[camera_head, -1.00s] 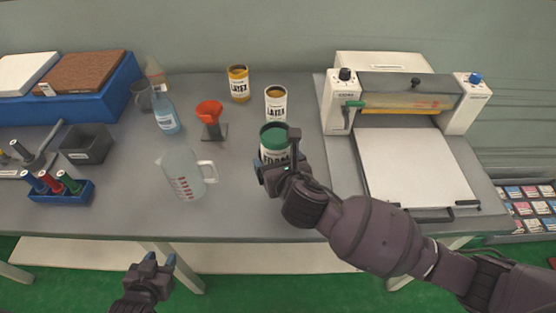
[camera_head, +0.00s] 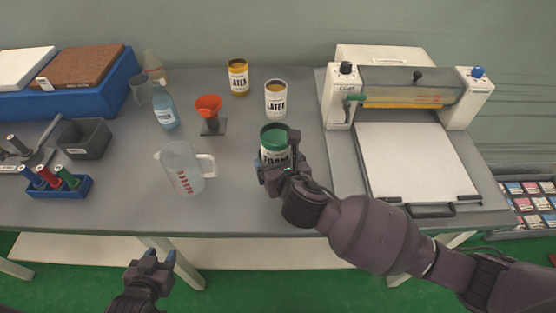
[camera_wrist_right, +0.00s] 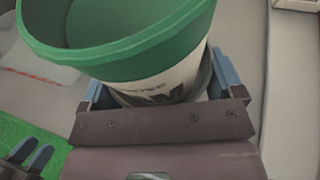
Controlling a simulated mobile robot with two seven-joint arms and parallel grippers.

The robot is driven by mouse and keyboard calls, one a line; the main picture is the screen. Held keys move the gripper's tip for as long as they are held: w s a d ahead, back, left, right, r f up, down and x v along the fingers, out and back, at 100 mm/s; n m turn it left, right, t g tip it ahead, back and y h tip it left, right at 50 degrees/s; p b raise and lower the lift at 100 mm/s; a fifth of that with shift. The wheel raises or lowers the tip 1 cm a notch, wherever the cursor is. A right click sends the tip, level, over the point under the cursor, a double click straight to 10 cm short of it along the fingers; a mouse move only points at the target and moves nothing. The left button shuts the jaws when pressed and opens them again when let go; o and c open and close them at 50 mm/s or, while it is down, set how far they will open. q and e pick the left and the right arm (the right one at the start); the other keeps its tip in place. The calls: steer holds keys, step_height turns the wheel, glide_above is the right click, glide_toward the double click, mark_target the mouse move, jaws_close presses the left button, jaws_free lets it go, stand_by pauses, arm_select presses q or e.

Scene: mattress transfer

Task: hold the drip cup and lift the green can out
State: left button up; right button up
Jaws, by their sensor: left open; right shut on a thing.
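The green can (camera_head: 274,138), white with a green rim and green inside, stands near the front middle of the table. It fills the right wrist view (camera_wrist_right: 150,62), where it looks tilted. My right gripper (camera_head: 275,166) is shut on it from the front, with a blue fingertip on each side of its lower part. A thin grey edge (camera_wrist_right: 207,72) shows around the can's lower part there. It may be the drip cup, which is otherwise hidden by the can and gripper. My left gripper (camera_head: 160,260) is open and empty, in front of the table edge and apart from the can.
A clear measuring jug (camera_head: 182,170) stands left of the can. Behind are a red funnel on a stand (camera_head: 209,110), a white can (camera_head: 276,100) and a yellow-topped can (camera_head: 238,78). A press machine (camera_head: 415,155) stands close on the right. The table strip front-left of the can is bare.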

steer(key=shift+f+b, duration=1.75)
steer(key=shift+f, duration=2.2)
